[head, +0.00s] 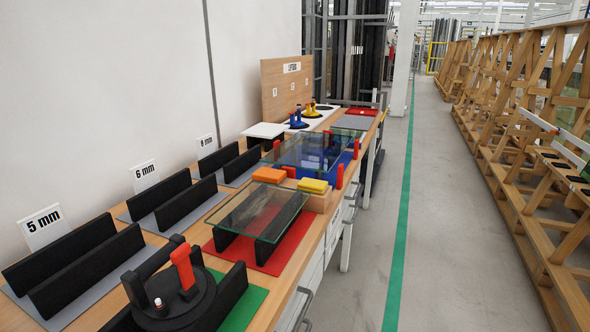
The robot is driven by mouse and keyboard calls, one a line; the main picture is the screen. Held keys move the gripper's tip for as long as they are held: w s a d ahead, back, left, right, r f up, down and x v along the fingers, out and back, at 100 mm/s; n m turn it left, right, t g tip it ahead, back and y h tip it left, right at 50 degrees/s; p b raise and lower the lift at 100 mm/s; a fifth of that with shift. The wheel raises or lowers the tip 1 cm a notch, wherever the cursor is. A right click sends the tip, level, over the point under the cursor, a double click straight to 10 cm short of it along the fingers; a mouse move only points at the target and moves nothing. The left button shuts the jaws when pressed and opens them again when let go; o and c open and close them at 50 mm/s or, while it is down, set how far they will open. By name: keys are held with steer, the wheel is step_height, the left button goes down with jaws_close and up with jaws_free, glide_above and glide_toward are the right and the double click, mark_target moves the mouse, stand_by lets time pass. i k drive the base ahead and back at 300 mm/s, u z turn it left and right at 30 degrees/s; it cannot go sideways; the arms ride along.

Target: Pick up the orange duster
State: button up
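The orange duster (269,175) is a small flat orange block on the long workbench, at the far edge of a clear glass pane (258,210). A yellow block (314,186) of similar shape sits to its right on a wooden block (318,201). I cannot tell what lies directly under the orange duster. My gripper is not in view.
The pane rests on black supports over a red mat (220,245). Nearer stands a black suction lifter (172,300) with a red handle. Black racks (85,262) line the wall side. A blue-based glass stack (315,150) stands beyond. The grey aisle (455,230) is clear.

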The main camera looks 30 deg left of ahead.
mark_target(264, 175)
steer(key=u, duration=0.05)
steer(key=i, duration=3.15)
steer(key=u, duration=2.75)
